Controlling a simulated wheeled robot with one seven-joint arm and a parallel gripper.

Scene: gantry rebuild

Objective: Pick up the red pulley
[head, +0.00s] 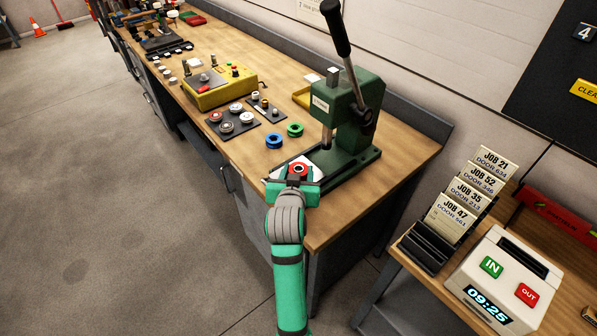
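The red pulley (299,168) is a small red ring with a dark centre, near the front edge of the wooden workbench, in front of the green press. A whitish surface shows around it. My gripper (297,177) is right at the pulley, reaching in from the near side, and its green body covers the pulley's near side. The fingers are too hidden to tell whether they are apart or closed on it. A blue pulley (274,141) and a green pulley (295,130) lie on the bench just beyond, to the left of the press.
The green press (355,112) with its long black lever stands close on the right of my gripper. A dark tray of round parts (233,130) and a yellow control box (219,92) are farther left. A side table at right holds job cards (465,197) and a time clock (506,279).

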